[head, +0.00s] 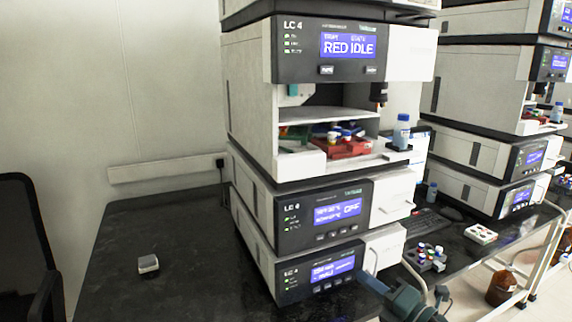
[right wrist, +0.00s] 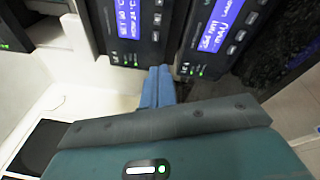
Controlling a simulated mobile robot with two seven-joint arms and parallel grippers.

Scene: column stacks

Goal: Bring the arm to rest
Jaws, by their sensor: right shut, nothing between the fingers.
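My right gripper (head: 370,281) shows at the bottom of the head view, its blue fingers together and empty, in front of the lower right of the LC stack (head: 325,202). In the right wrist view the blue fingers (right wrist: 157,74) are pressed together and point toward the stack's dark front panels with lit blue screens. Whether they touch a panel I cannot tell. The teal wrist behind the fingers runs off the lower edge of the head view. My left gripper is in neither view.
An open bay in the stack holds a red tray (head: 348,149) with vials, and a blue-capped bottle (head: 402,131) stands beside it. A vial rack (head: 425,257) is on the dark bench right of my gripper. A small white box (head: 148,264) sits on clear bench at left.

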